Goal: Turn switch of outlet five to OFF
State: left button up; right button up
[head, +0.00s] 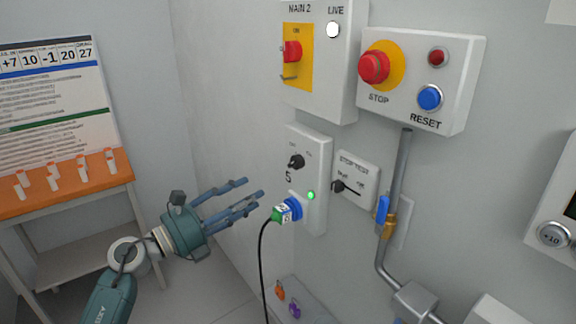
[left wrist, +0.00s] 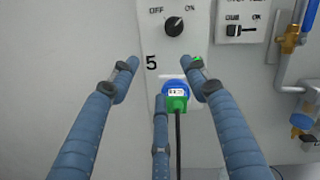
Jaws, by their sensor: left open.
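The outlet five panel (head: 318,214) is a white box on the wall marked 5. Its black switch knob (head: 296,162) sits near the top; in the left wrist view the knob (left wrist: 174,26) is between OFF and ON marks and appears to point up-right toward ON. A blue and green plug (head: 287,211) with a black cable is in the socket below, beside a lit green lamp (head: 311,195). My left gripper (head: 252,194) is open and empty, its fingers pointing at the panel, apart from it and lower than the knob. My right gripper is not in view.
Above are the MAIN 2 box (head: 330,75) and the STOP/RESET box (head: 460,80). A STOP TEST switch plate (head: 358,173) and a grey pipe (head: 401,165) are to the right. An orange-topped table (head: 75,192) stands left. The plug's cable hangs below the socket.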

aim_at(291, 164)
pick_arm(q)
notch_tip(291, 164, up, 6)
jog(key=s+d+m+g, duration=0.1)
jog(key=d+m, duration=0.1)
jog(key=m, duration=0.4)
jog(key=p+x, duration=0.1)
jog(key=x, duration=0.3)
jog(key=p+x, duration=0.1)
jog(key=x, duration=0.3)
jog(key=shift+d+f+p, duration=0.1)
jog(key=shift+f+p, duration=0.05)
jog(key=shift+p, duration=0.2)
jog(key=shift+w+d+f, duration=0.1)
jog(key=shift+w+d, duration=0.25)
jog(key=shift+d, duration=0.15)
jog(key=c, duration=1.2)
